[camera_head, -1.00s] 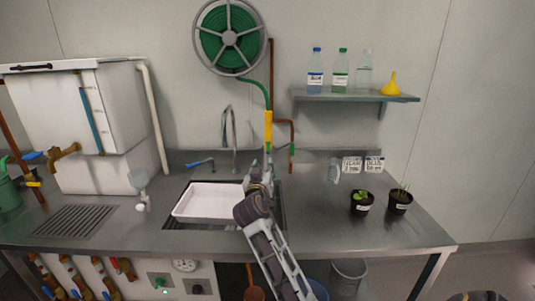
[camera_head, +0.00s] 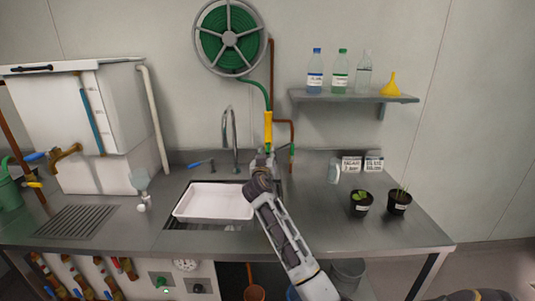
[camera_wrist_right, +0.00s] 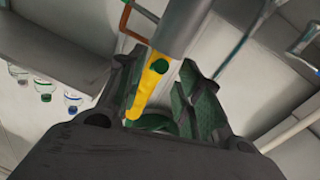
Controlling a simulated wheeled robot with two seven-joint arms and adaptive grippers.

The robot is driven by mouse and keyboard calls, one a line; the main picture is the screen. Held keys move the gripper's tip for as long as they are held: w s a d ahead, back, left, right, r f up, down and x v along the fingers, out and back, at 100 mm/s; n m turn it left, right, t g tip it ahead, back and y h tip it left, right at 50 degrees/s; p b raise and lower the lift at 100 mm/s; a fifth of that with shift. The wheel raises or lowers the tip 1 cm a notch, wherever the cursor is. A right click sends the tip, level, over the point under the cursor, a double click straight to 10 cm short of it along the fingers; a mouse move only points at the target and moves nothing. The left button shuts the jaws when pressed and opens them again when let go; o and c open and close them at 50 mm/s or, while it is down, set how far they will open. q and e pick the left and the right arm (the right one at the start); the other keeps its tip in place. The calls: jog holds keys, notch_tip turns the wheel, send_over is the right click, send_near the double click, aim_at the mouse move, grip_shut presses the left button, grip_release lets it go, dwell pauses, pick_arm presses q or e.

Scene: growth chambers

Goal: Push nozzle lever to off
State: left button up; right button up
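The nozzle (camera_head: 268,128) is a yellow wand hanging upright from the green hose in front of the back wall. In the right wrist view the yellow nozzle (camera_wrist_right: 150,88) has a green round part (camera_wrist_right: 157,67) on it and joins a grey cylinder. I cannot tell the lever's position. My right gripper (camera_head: 265,160) is just below the yellow part in the head view, partly hidden by its own wrist. In the wrist view its fingers (camera_wrist_right: 162,75) are spread on both sides of the nozzle; contact is unclear. My left gripper is out of view.
A white tray (camera_head: 188,215) lies in the sink left of my right arm. A tall faucet (camera_head: 235,145) stands behind it. The hose reel (camera_head: 228,70) hangs above. A shelf (camera_head: 310,97) with bottles and a yellow funnel is at right. Two potted plants (camera_head: 361,204) stand on the counter.

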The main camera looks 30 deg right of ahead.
aim_at(268, 149)
jog(key=shift+x, duration=1.45)
